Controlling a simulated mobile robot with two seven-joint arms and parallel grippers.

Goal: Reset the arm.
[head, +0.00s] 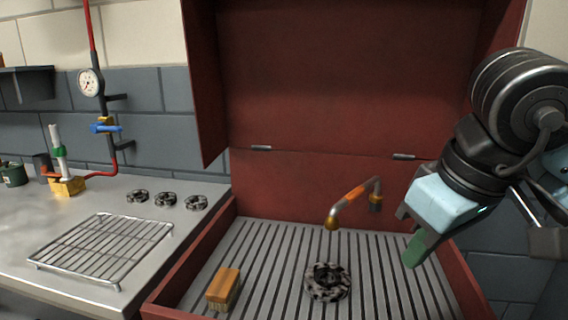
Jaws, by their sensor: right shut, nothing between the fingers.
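My right arm comes in from the right side of the head view. Its gripper (413,250) points down over the right part of the slatted tray. The gripper is shut and nothing shows between its fingers. The fingertips are greenish, and the wrist housing above them is pale blue. The gripper is apart from the dark round part and the bent tap-like pipe to its left. My left gripper is not in the view.
The red casing's slatted floor (285,250) holds a wooden brush (223,289), a dark mottled ring part (327,282) and a bent pipe (352,199). Left, a grey counter carries a wire rack (103,247), three small rings (165,199) and a brass valve (66,185).

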